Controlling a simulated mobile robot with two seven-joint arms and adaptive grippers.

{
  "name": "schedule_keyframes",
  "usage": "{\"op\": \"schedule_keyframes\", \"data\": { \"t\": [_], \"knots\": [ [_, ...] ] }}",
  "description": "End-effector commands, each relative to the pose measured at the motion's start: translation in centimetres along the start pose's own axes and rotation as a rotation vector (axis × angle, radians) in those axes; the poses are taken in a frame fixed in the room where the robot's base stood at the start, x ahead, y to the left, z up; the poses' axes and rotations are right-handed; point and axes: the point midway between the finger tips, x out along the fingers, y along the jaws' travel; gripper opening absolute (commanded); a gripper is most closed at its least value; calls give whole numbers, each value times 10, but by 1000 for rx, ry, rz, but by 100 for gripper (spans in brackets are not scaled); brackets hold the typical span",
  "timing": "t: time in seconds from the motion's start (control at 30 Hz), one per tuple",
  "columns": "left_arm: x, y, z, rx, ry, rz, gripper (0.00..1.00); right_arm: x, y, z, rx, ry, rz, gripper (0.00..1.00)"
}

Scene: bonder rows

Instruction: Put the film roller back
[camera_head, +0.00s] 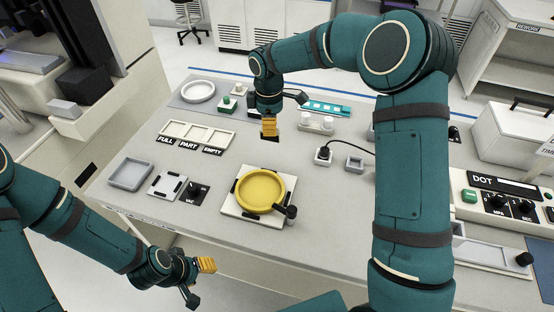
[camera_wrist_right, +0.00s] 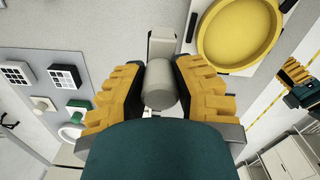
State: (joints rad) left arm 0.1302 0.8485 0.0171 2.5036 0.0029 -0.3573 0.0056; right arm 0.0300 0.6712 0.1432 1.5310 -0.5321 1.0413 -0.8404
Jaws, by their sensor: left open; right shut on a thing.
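My right gripper (camera_head: 269,127) points down over the middle of the table, behind the yellow round frame (camera_head: 260,205). In the right wrist view its yellow fingers (camera_wrist_right: 160,88) are shut on a grey cylinder, the film roller (camera_wrist_right: 160,82). A pale block-like part (camera_wrist_right: 162,40) shows just beyond the roller; I cannot tell whether they touch. In the head view the gripper hides the roller. My left gripper (camera_head: 198,272) is open and empty, low in front of the table's front edge.
The yellow frame sits on a white plate with a black knob (camera_head: 291,211). A FULL/PART/EMPTY tray (camera_head: 200,124) stands left of my right gripper. Bare table lies between.

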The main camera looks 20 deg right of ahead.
Motion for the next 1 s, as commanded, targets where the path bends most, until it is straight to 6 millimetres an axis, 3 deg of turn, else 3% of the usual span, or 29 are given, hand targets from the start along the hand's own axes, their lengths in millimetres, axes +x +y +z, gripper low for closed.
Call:
{"op": "schedule_keyframes", "data": {
  "t": [0.03, 0.2, 0.43, 1.0],
  "knots": [
    [10, -4, 3, 1, -4, 0, 47, 4, 10, 4, 4, 4, 1, 0],
    [21, -8, 7, 4, -13, 0, 47, 0, 31, 13, 0, 10, -6, 0],
    [26, -10, 9, 6, -18, 0, 47, 0, 41, 19, -3, 14, -12, 0],
    [40, -15, 10, 8, -18, 1, 47, 72, 40, 19, -2, 14, -13, 0]
  ]
}}
